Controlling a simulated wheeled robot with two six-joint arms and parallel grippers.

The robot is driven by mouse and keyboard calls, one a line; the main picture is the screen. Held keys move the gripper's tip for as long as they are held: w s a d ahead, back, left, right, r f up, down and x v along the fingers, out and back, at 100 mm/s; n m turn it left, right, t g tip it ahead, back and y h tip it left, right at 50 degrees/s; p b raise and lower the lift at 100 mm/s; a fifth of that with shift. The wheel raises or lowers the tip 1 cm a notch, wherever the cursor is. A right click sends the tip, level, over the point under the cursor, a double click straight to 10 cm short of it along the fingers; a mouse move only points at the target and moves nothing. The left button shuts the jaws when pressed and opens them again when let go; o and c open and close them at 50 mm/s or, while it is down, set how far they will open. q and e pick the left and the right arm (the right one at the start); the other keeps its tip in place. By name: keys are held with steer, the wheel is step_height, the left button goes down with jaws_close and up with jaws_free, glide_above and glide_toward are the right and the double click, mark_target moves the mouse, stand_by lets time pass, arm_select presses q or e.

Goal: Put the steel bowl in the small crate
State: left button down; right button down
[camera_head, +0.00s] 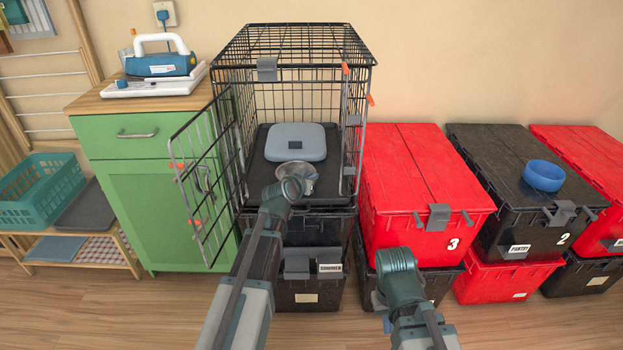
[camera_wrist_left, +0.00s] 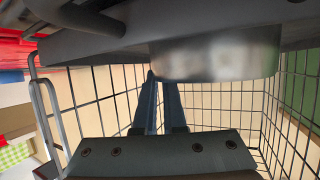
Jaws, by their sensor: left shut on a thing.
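The small crate (camera_head: 296,50) is a black wire cage on stacked black totes, its front open. Its wire door (camera_head: 205,175) is swung out to the left. The steel bowl (camera_head: 296,168) shows at the crate's front opening, above the dark floor tray, partly hidden by my left gripper (camera_head: 297,182). In the left wrist view the bowl (camera_wrist_left: 215,55) is a shiny band at the fingertips of my left gripper (camera_wrist_left: 160,78), which is shut on it. I cannot tell whether the bowl touches the tray. My right gripper (camera_head: 396,265) is low before the red totes; its fingers are hidden.
A grey-blue cushion (camera_head: 296,140) lies at the back of the crate. A red tote (camera_head: 420,180) marked 3 stands close on the right. A blue bowl (camera_head: 543,175) sits on a black tote (camera_head: 510,200). A green cabinet (camera_head: 150,200) stands left of the door.

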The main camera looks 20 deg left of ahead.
arm_select(q)
steer(key=c, duration=1)
jaws_free()
steer(key=shift+r, duration=0.1)
steer(key=shift+s+r+p, duration=0.2)
steer(key=shift+s+p, duration=0.05)
steer(key=shift+p, duration=0.15)
steer(key=p+v, duration=0.4)
steer(key=v, duration=0.7)
steer(key=shift+s, duration=0.2)
